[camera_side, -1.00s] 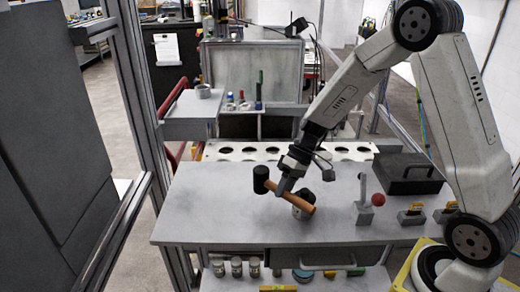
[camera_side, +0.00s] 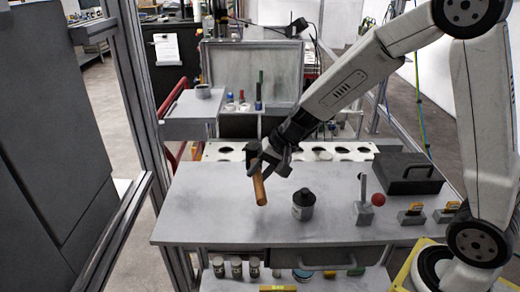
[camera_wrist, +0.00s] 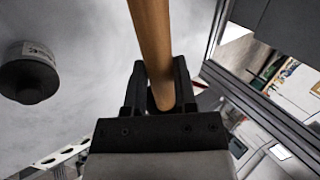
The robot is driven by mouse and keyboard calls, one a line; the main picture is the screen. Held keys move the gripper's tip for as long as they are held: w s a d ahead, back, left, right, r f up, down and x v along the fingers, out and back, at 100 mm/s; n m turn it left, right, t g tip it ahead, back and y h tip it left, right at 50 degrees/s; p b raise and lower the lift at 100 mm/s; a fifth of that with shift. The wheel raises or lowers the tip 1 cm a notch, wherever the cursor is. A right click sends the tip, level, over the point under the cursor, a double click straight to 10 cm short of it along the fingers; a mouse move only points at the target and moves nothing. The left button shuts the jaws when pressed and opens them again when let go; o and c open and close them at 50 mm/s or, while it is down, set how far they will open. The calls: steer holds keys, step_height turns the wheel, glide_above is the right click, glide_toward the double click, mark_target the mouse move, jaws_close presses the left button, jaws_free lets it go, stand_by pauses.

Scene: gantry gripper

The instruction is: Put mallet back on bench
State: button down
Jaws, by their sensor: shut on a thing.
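The mallet (camera_side: 260,188) has a wooden handle and a dark head. My gripper (camera_side: 262,168) is shut on the mallet and holds it at the left-middle of the bench (camera_side: 205,212). In the side view the handle hangs down and the head is partly hidden at the gripper. In the wrist view the handle (camera_wrist: 152,45) runs between the two black fingers of my gripper (camera_wrist: 160,85). I cannot tell whether the handle's lower end touches the bench.
A dark-capped jar (camera_side: 303,204) stands right of the mallet, also in the wrist view (camera_wrist: 28,75). The bench's left part is clear.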

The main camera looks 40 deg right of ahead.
steer(key=shift+w+a+r+m+t+h, duration=0.15)
steer(key=shift+a+r+m, duration=0.05)
steer(key=shift+r+m, duration=0.15)
steer(key=shift+w+a+r+m+t+h, duration=0.1)
steer(key=shift+a+r+m+t+h, duration=0.05)
steer(key=shift+r+m, duration=0.2)
steer(key=shift+w, duration=0.1)
steer(key=shift+w+f, duration=0.3)
steer(key=shift+w, duration=0.15)
steer(key=shift+w+a+f, duration=0.25)
steer(key=shift+w+f, duration=1.2)
steer(key=shift+w, duration=0.6)
steer(key=shift+w+a+f, duration=0.2)
steer(key=shift+w+f, duration=1.3)
steer(key=shift+w, duration=0.55)
steer(key=shift+w+a+f, duration=0.25)
steer(key=shift+w+f, duration=1.2)
steer(key=shift+w, duration=0.6)
steer(key=shift+w+f, duration=0.25)
steer(key=shift+f, duration=1.6)
